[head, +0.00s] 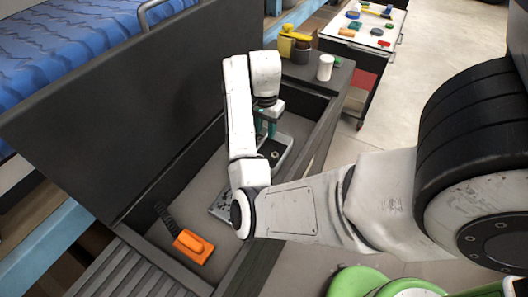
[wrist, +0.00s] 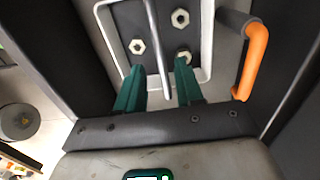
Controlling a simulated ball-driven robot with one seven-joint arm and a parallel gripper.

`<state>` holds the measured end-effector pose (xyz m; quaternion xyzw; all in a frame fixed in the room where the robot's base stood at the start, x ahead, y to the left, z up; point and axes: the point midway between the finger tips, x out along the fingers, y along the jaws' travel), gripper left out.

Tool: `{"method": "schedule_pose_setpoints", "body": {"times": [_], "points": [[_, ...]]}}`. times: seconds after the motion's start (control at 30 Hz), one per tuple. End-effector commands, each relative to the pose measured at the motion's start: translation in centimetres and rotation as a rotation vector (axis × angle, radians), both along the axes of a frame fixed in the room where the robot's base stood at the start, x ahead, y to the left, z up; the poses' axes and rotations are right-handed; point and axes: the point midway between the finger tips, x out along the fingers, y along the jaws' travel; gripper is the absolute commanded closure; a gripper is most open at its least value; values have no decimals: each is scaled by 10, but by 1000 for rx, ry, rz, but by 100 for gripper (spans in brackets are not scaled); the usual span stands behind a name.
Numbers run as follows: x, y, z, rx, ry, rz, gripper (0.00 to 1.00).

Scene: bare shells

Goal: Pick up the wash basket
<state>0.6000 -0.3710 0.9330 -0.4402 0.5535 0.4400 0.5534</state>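The wash basket (head: 288,153) is a light grey, rimmed tray with a dark floor, low inside an open dark chest in the head view. My arm hides its middle. In the wrist view its pale rim (wrist: 207,40) surrounds several metal nuts (wrist: 181,18), and a thin grey handle bar (wrist: 157,45) crosses above them. My gripper (wrist: 159,88) has two teal fingers, apart, one on each side of the bar, with visible gaps. The gripper also shows in the head view (head: 268,122), pointing down over the basket. I cannot tell whether the fingertips reach the bar's depth.
An orange-handled brush (head: 193,245) lies in the chest's near end. The chest walls (head: 318,128) enclose the arm closely, and the raised lid (head: 120,110) stands at left. A white cup (head: 325,68) and yellow tool (head: 288,40) stand on the far ledge.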

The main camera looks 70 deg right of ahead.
Motion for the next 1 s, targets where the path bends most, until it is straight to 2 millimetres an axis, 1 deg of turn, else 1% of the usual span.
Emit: {"method": "schedule_pose_setpoints", "body": {"times": [0.03,0.3,0.4,0.57,0.67,0.97,1.0], "points": [[0,0,-9,0,2,0,63],[3,2,-41,2,1,1,63],[3,2,-48,2,1,0,63],[3,1,-48,1,0,-1,63],[3,1,-48,1,0,-1,71],[3,1,-47,1,0,-1,100],[3,1,-47,1,0,-1,100]]}}
